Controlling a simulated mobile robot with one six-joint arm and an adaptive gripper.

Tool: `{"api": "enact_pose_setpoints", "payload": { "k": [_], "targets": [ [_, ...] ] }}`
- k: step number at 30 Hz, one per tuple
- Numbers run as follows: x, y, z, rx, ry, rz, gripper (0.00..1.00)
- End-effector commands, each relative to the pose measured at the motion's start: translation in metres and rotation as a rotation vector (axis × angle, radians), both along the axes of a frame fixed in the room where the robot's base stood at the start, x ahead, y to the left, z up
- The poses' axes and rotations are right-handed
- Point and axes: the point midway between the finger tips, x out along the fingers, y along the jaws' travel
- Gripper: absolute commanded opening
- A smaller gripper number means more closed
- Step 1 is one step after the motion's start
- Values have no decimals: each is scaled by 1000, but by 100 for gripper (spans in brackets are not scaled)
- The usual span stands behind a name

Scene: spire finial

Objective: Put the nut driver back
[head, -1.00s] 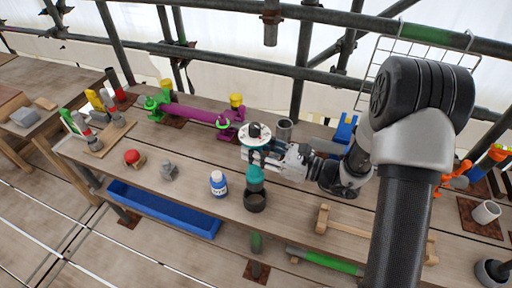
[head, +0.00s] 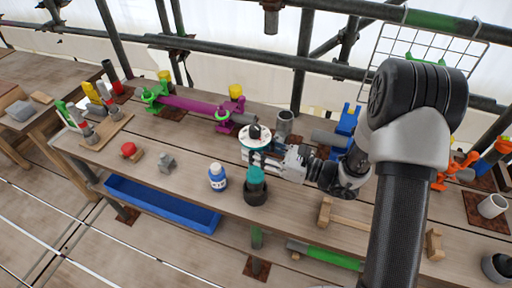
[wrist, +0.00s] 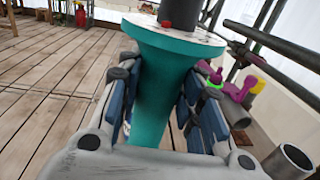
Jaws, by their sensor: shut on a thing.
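The nut driver, which I take to be the teal tool (head: 256,174) with a white disc and black knob on top, stands upright in my gripper (head: 268,158). In the wrist view the blue finger pads of my gripper (wrist: 160,105) press on both sides of its flared teal body (wrist: 155,85). A black round cup (head: 256,195) stands on the bench directly below it. The tool's lower end meets the cup's mouth and seems to be inside it. How deep it sits is hidden.
A grey pipe piece (head: 284,122) stands behind my gripper. A wooden mallet (head: 345,218) lies to the right. A purple bar with green ends (head: 190,104) lies at the back left.

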Motion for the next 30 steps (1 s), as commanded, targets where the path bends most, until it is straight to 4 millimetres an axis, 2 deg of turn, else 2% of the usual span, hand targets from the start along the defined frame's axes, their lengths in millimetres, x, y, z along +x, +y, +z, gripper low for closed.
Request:
{"api": "enact_pose_setpoints", "payload": {
  "k": [30],
  "targets": [
    [1, 0, -63, 2, -4, 0, 0]
  ]
}}
